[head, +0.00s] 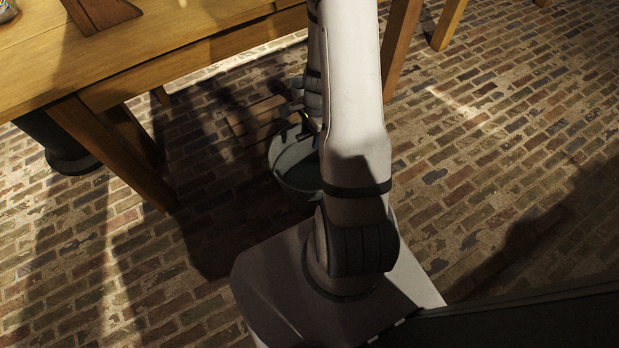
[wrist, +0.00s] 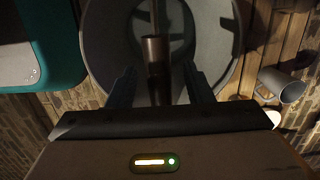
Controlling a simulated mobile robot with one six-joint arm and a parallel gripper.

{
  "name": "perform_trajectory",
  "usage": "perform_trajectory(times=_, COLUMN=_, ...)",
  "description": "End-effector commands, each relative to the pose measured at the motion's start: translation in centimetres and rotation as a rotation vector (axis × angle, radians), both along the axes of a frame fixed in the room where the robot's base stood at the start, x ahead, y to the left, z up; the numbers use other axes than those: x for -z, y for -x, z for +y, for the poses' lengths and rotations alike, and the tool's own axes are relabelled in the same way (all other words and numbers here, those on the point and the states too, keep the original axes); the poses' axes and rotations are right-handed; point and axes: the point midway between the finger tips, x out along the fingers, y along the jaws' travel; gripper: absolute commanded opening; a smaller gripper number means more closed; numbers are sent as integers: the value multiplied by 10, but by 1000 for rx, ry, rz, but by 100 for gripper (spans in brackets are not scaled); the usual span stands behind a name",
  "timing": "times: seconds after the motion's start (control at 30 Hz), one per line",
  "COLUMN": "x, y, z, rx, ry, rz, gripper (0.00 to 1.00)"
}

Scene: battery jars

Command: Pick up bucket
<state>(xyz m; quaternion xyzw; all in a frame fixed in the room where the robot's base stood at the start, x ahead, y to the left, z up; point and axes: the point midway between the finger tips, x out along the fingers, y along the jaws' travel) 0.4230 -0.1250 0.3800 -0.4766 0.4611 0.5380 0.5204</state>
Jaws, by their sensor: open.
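The grey bucket (head: 283,170) stands on the brick floor beside the wooden table, partly hidden by my arm in the head view. In the wrist view the bucket (wrist: 103,35) fills the upper middle, seen from above. Its handle has a dark brown cylindrical grip (wrist: 155,55). My gripper (wrist: 161,80) is open, with one finger on each side of the grip. The grip appears between the fingers, but I cannot tell how far below the fingertips it lies. In the head view the fingers are mostly hidden by my arm.
A wooden table (head: 150,60) stands at upper left, its legs near the bucket. Wooden slats (head: 255,117) lie behind the bucket. A grey mug-like object (wrist: 289,88) shows at right in the wrist view. The brick floor (head: 500,130) on the right is clear.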

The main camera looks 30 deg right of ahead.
Motion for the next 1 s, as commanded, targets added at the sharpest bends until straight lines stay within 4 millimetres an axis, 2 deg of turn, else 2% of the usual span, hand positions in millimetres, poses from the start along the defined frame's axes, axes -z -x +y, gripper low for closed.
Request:
perform_trajectory(times=0.6, x=5, y=0, z=0, rx=-2, ry=0, rz=0, gripper=46)
perform_trajectory(times=1.0, x=5, y=0, z=1, rx=-2, ry=0, rz=0, gripper=14)
